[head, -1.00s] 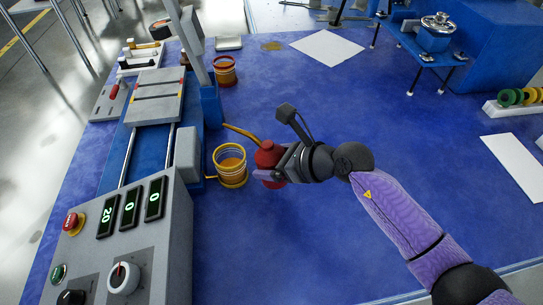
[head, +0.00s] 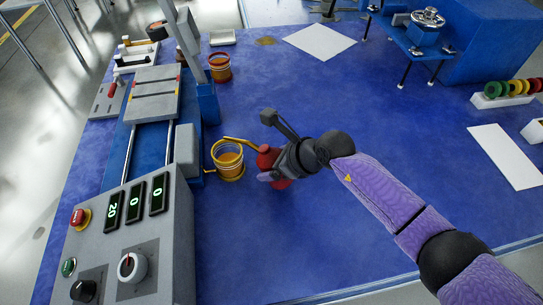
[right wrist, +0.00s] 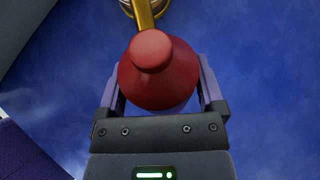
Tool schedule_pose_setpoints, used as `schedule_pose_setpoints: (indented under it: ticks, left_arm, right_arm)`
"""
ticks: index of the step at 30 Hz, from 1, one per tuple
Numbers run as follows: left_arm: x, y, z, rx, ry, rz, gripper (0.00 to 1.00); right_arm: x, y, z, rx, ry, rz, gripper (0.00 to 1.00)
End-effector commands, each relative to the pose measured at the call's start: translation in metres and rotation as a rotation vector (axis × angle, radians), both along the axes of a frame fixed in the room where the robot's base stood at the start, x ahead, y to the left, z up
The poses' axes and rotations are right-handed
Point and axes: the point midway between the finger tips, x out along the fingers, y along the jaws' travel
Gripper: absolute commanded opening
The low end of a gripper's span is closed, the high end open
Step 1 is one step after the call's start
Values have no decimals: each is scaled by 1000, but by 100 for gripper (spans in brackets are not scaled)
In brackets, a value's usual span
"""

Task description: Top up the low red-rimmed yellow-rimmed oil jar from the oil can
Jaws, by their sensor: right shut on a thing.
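My right gripper (head: 272,165) is shut on the red oil can (head: 267,158), which also shows from above in the right wrist view (right wrist: 158,72). The can's yellow spout (head: 240,141) points left, with its tip over or just beside the far rim of a yellow-rimmed jar (head: 229,171). I cannot tell whether it touches. The jar stands on the blue table and has orange-yellow oil inside; no stream shows. The can seems to lean a little toward the jar. A second jar, red-rimmed (head: 220,75), stands further back. My left gripper is not in view.
A grey test machine with a control box (head: 140,245) and a blue post (head: 208,103) stands close left of the jars. White sheets (head: 320,41) lie at the back and right. A blue stand with a metal pot (head: 425,28) is at the back right. The middle table is clear.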

Motion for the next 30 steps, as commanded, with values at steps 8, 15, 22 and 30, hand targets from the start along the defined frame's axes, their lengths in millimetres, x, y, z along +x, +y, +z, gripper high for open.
schedule_pose_setpoints:
  ticks: [8, 15, 22, 30]
  left_arm:
    - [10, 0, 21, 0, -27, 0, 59]
    - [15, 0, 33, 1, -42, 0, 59]
    - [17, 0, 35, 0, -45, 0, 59]
    - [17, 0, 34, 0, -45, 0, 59]
  right_arm:
    - [0, -3, 14, -146, 46, 1, 0]
    - [-1, -4, 26, -275, 93, 1, 0]
    - [-1, -5, 28, -334, 119, 0, 0]
    - [-1, -5, 27, -337, 121, 0, 0]
